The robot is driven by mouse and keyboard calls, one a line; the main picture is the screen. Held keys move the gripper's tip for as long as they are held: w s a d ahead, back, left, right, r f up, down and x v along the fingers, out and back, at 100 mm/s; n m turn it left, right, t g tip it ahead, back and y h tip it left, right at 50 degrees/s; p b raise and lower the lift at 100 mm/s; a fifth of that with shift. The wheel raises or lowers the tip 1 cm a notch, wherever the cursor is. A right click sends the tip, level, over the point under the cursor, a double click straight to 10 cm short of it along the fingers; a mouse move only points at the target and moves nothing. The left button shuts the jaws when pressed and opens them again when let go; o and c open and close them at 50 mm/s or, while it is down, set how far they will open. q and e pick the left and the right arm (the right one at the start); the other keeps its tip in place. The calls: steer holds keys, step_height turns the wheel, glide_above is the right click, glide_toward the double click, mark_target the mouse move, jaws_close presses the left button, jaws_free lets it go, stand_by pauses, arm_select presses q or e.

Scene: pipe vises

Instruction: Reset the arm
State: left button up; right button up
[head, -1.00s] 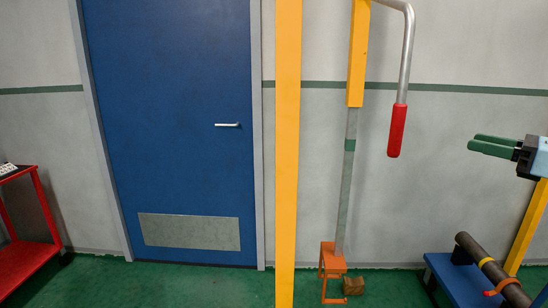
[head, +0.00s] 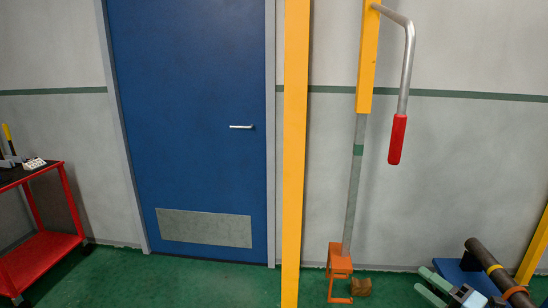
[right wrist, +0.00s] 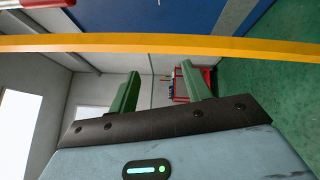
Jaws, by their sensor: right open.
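My right gripper (head: 424,281) is at the lower right of the head view, low in front of the blue stand. Its two green fingers are apart with nothing between them. The right wrist view shows the same open fingers (right wrist: 160,76) from behind, with the room's walls beyond. My left gripper is not in view. A crank handle with a red grip (head: 397,140) hangs on a bent silver rod at the upper right, well above my right gripper and apart from it.
A yellow post (head: 294,150) stands mid-view and crosses the wrist view (right wrist: 180,44). A grey leg (head: 355,190) ends at an orange foot (head: 340,264) near a wooden block (head: 361,286). A dark pipe (head: 481,252) rests by a blue stand. A red cart (head: 45,255) stands left. Green floor before the blue door (head: 190,110) is clear.

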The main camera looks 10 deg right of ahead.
steer(key=s+a+f+m+g+h+p, duration=0.1)
steer(key=s+a+f+m+g+h, duration=0.1)
steer(key=s+a+f+m, duration=0.35)
steer(key=s+a+f+m+g+h+p, duration=0.1)
steer(key=s+a+f+m+h, duration=0.15)
steer(key=s+f+m, duration=0.55)
steer(key=s+a+f+m+g+h, duration=0.1)
steer(key=s+a+f+m+g, duration=0.1)
steer(key=s+a+f+m, duration=0.45)
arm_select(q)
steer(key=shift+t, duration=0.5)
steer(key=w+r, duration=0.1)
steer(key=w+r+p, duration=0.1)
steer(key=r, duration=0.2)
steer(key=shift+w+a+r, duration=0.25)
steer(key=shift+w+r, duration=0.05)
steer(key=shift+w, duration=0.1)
arm_select(e)
steer(key=s+a+f+m+g, duration=0.1)
steer(key=s+a+f, duration=0.1)
steer(key=s, duration=0.5)
steer(key=s+a+f+m+g, duration=0.2)
steer(key=s+a+f, duration=0.1)
steer(key=s, duration=0.4)
steer(key=shift+s+f+m, duration=0.15)
steer(key=shift+f+m, duration=0.15)
steer(key=shift+f, duration=0.15)
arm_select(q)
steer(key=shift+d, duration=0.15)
